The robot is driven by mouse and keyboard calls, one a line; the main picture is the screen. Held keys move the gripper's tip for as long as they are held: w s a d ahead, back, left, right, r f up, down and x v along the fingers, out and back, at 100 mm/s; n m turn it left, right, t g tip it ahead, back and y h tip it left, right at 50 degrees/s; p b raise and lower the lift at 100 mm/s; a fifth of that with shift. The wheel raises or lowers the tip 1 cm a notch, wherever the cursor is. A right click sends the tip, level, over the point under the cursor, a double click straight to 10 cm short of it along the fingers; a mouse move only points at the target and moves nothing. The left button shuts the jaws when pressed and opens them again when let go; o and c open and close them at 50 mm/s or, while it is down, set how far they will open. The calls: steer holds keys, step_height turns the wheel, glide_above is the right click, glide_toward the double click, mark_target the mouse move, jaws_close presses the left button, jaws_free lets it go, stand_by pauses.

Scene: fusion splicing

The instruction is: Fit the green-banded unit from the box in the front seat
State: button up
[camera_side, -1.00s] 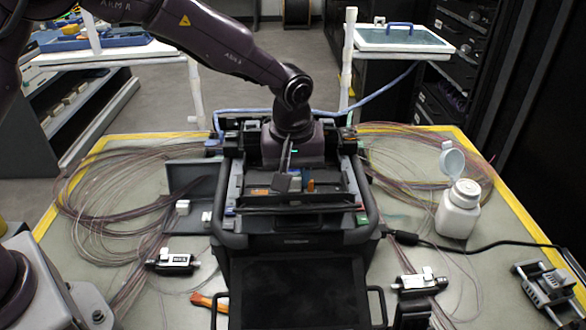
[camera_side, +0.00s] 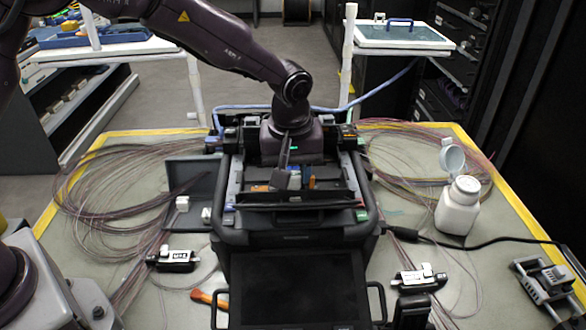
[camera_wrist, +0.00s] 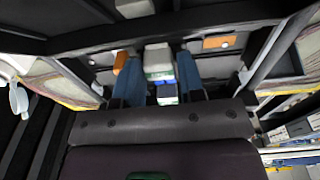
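My gripper (camera_side: 284,186) points down into the box (camera_side: 232,188), the black open case in the middle of the table. In the wrist view my two blue-grey fingers (camera_wrist: 160,66) are apart, with a pale grey block (camera_wrist: 158,60) between them in the picture. A narrow dark gap shows beside it. Below it lies a small piece with blue and pale green markings (camera_wrist: 167,94), which may be the green-banded unit. The blur hides whether a finger touches it. Orange pieces (camera_wrist: 215,42) lie on either side. I cannot make out the front seat.
A white bottle (camera_side: 457,208) with its lid open stands right of the case. Coils of thin fibre (camera_side: 110,190) lie on both sides. Small black holders (camera_side: 175,260) and an orange-handled tool (camera_side: 208,298) lie in front. The case's raised walls crowd my gripper.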

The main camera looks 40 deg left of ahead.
mark_target(290, 189)
steer(key=shift+o, duration=0.9)
steer(key=shift+s+d+f, duration=0.1)
steer(key=shift+d+f, duration=0.1)
steer(key=shift+d, duration=0.05)
steer(key=shift+d+r, duration=0.1)
steer(key=shift+r, duration=0.45)
step_height(290, 189, up, 12)
steer(key=shift+s+r, duration=0.15)
steer(key=shift+s, duration=0.3)
stand_by(0.7)
